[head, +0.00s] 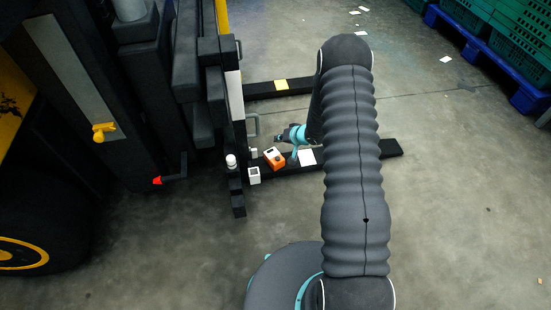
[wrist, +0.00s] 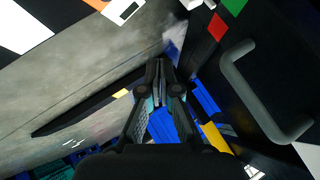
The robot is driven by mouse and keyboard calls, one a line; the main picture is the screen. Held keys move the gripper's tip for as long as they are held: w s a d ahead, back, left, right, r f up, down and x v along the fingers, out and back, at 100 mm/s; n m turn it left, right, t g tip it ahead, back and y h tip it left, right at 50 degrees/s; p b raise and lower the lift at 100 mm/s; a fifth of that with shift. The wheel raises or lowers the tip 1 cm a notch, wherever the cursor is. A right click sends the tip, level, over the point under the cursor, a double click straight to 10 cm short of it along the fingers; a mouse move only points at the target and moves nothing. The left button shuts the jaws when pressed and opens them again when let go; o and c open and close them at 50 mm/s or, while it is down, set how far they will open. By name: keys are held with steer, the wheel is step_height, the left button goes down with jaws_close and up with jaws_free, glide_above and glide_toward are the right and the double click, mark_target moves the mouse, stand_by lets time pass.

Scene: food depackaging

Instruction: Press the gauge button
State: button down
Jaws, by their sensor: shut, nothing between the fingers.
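A small orange device with a white top (head: 274,158) sits beside the black forklift frame in the head view. It looks like the gauge, but I cannot make out its button clearly. A small white box with a dark face (head: 254,175) stands just left of and below it. My gripper (head: 280,137) is a little above the orange device in the head picture, pointing left toward the frame. In the wrist view my gripper (wrist: 158,68) has its fingertips together, with nothing between them. An orange edge (wrist: 97,4) shows at the top of that view, apart from the fingertips.
A grey handle (wrist: 265,92) juts out right of my fingers; it also shows in the head view (head: 253,126). A small white bottle (head: 231,161) stands on the frame. Black fork beams (head: 386,149) lie low over the floor. Blue pallets with green crates (head: 497,48) stand at the upper right.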

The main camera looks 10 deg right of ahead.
steer(key=b, duration=0.7)
glide_above(279, 159)
step_height(279, 159, down, 7)
steer(key=shift+w, duration=0.1)
steer(key=shift+f, duration=0.9)
steer(key=shift+f, duration=0.1)
stand_by(0.3)
steer(key=shift+f+b, duration=0.3)
steer(key=shift+f, duration=0.05)
steer(key=shift+f, duration=0.35)
stand_by(0.9)
steer(key=shift+r+p, duration=0.65)
steer(key=shift+r, duration=0.15)
